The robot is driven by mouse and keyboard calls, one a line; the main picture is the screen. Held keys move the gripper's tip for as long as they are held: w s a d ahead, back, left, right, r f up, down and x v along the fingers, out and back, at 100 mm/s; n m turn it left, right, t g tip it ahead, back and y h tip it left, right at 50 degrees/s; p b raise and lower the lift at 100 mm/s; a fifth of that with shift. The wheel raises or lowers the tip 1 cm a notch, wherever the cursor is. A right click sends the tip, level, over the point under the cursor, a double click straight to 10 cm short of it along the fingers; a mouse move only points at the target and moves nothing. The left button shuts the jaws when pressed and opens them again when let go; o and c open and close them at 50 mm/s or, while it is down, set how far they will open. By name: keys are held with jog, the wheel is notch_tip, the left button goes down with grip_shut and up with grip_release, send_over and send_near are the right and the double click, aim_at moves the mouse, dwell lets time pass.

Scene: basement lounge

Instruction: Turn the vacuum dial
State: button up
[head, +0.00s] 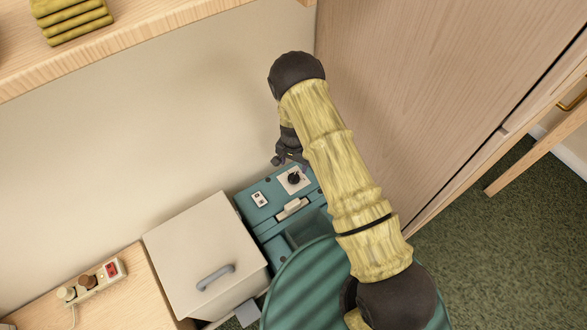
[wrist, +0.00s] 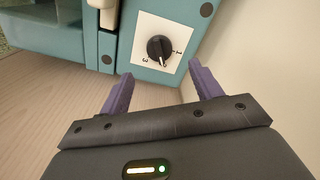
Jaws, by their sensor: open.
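The vacuum dial (wrist: 159,47) is a black knob on a white square plate with number marks, set in the teal vacuum panel (wrist: 92,13). It also shows in the head view (head: 294,178), on the top of the teal machine (head: 262,222). My gripper (wrist: 160,80) is open, and its two purple fingers point toward the dial in the wrist view. The dial appears between and beyond the fingertips, with no finger seen touching it. In the head view my gripper (head: 285,160) hangs just above the dial, partly hidden by my arm.
A white switch (head: 259,199) and a pale handle (head: 292,209) sit beside the dial. A cream lidded box (head: 205,255) stands left of the machine. A wooden cabinet (head: 430,90) rises at right, the wall is close behind, and a shelf (head: 140,38) hangs above.

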notch_tip(320, 180, up, 10)
jog(key=p, duration=0.1)
jog(key=shift+f+p, duration=0.15)
jog(key=shift+p, duration=0.15)
dwell(0.4)
